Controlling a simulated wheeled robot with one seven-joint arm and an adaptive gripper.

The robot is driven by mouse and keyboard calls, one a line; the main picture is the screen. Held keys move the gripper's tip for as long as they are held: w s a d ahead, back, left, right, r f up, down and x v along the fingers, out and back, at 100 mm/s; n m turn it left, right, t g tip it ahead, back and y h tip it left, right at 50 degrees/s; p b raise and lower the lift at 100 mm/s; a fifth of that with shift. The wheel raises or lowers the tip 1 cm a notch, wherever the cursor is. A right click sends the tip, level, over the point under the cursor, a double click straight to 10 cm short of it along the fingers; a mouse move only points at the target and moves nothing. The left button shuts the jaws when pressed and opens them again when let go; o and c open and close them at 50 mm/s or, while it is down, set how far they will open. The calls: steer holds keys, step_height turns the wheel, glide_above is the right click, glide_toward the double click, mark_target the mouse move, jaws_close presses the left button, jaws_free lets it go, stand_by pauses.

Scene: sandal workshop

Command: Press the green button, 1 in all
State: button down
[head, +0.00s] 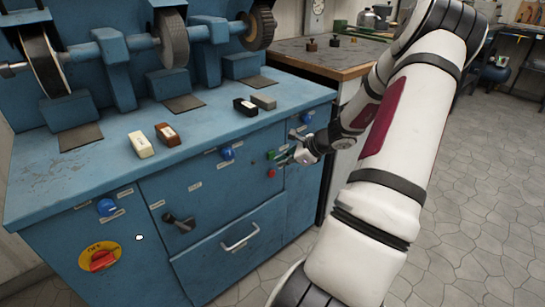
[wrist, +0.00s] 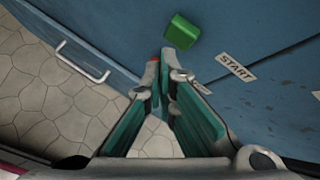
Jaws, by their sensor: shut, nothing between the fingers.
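The green button (head: 271,155) is on the blue machine's front panel in the head view, just left of my gripper (head: 287,157). In the wrist view, the green button (wrist: 182,31) is a square block standing out from the panel, beside a START label (wrist: 237,66). My gripper (wrist: 163,85) is shut and empty, with its fingertips just below the button in that picture. A small gap shows between tips and button there; the depth between them is unclear. The button's face is unobstructed in the wrist view.
A red button (head: 271,172) sits below the green one. Blue knobs (head: 227,153), a black lever (head: 179,222), a drawer handle (head: 241,237) and a red-yellow switch (head: 101,259) are on the same front. Small blocks (head: 141,145) lie on the machine's top.

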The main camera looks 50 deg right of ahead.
steer(key=shift+w, duration=0.1)
steer(key=shift+w+d, duration=0.1)
steer(key=shift+w, duration=0.2)
steer(key=shift+w+d, duration=0.1)
steer(key=shift+w, duration=0.35)
stand_by(1.0)
steer(key=shift+s, duration=0.15)
steer(key=shift+s+a, duration=0.2)
steer(key=shift+s, duration=0.5)
steer(key=shift+s+a+b, duration=0.15)
steer(key=shift+s+a, duration=0.05)
steer(key=shift+s, duration=0.6)
steer(key=shift+s+a+b, duration=0.2)
steer(key=shift+s, duration=0.65)
steer(key=shift+s+a+b, duration=0.15)
steer(key=shift+s+a, duration=0.05)
steer(key=shift+s, duration=0.6)
